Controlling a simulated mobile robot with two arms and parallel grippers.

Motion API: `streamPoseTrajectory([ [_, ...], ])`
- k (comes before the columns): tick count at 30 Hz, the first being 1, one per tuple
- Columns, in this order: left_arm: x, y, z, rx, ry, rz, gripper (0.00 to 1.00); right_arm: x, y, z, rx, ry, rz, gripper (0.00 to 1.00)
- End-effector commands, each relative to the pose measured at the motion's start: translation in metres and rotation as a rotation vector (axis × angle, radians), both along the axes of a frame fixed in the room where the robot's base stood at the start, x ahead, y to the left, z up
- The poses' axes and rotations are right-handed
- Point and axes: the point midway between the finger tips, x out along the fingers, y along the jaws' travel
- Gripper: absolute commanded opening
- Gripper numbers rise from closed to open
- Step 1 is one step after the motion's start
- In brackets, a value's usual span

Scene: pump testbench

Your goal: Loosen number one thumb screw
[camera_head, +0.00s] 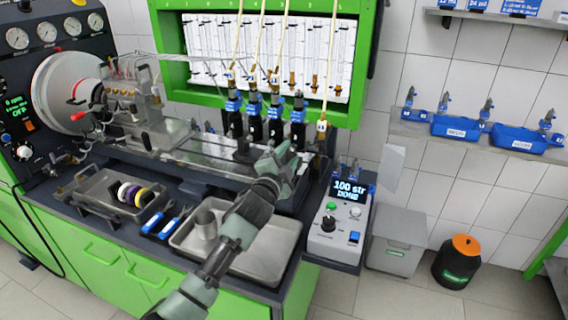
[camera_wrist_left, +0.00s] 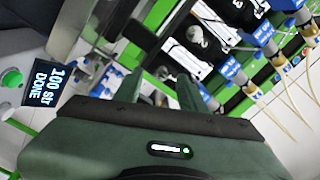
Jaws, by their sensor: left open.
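A row of blue-topped injectors, the rightmost of them (camera_head: 298,106) among them, stands in black holders (camera_head: 297,135) on the bench rail. I cannot clearly make out the number one thumb screw; it is too small or hidden behind my gripper. My left gripper (camera_head: 284,155) is open and empty, just in front of and below the right end of this row, apart from the injectors as far as I can tell. In the left wrist view its two green fingers (camera_wrist_left: 160,88) stand apart, with blue injectors (camera_wrist_left: 236,72) to the right. My right gripper is not in view.
A control box with a display (camera_head: 349,190) reading "100 str DONE" stands right of the gripper. A metal tray (camera_head: 262,255) with a cup (camera_head: 205,222) lies below my left arm. Thin tubes (camera_head: 328,70) rise to the green-framed panel (camera_head: 345,115).

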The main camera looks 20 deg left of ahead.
Motion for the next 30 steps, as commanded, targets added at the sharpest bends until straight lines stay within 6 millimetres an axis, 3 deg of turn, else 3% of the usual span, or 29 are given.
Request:
streamPoseTrajectory([
  [6, -0.035, 0.001, -0.003, 0.001, 0.001, 0.0, 0.41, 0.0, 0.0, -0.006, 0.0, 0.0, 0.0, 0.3],
  [12, -0.053, 0.001, -0.002, 0.0, 0.001, 0.0, 0.41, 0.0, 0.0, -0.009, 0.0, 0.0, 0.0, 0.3],
  [30, -0.056, 0.001, -0.002, 0.0, 0.001, 0.0, 0.41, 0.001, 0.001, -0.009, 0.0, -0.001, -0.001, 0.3],
])
